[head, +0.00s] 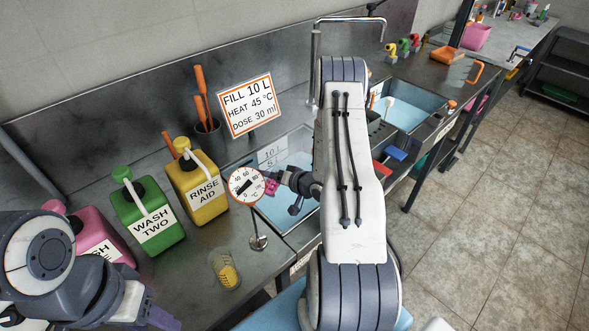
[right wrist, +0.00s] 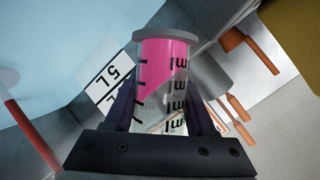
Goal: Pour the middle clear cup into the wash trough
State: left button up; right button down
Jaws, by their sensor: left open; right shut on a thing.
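A clear measuring cup (right wrist: 161,90) with black ml marks holds pink liquid in the right wrist view. My right gripper (right wrist: 165,108) is shut around it. The cup is tipped, and the pink lies slanted against the rim end; no stream can be made out. In the head view my right gripper (head: 279,185) is over the wash trough (head: 292,222), with only a bit of pink cup (head: 271,187) showing behind the dial. The trough has blue water and a 5 L mark (right wrist: 112,80). My left gripper (head: 160,318) is open and empty at the lower left, partly cut off.
A dial thermometer (head: 245,185) on a stand is close by the right gripper. A clear cup with yellow liquid (head: 224,270) stands on the counter. Pink (head: 98,235), green (head: 146,214) and yellow (head: 198,187) jugs line the left. A second basin (head: 405,110) lies farther right.

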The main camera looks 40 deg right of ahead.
aim_at(281, 166)
jog(key=shift+a+r+m+y+p, duration=0.2)
jog(key=shift+r+m+y+p, duration=0.3)
jog(key=shift+m+y, duration=0.25)
dwell(0.8)
jog(key=shift+r+m+y, duration=0.55)
jog(key=shift+m, duration=0.4)
dwell(0.7)
jog(key=shift+d+r+m+t+y+p, duration=0.3)
jog(key=shift+d+r+m+y+p, duration=0.2)
jog(key=shift+d+m, duration=0.25)
dwell(0.8)
jog(key=shift+d+r+m+y, duration=0.15)
jog(key=shift+r+m+y, duration=0.35)
jog(key=shift+m, duration=0.25)
dwell(1.1)
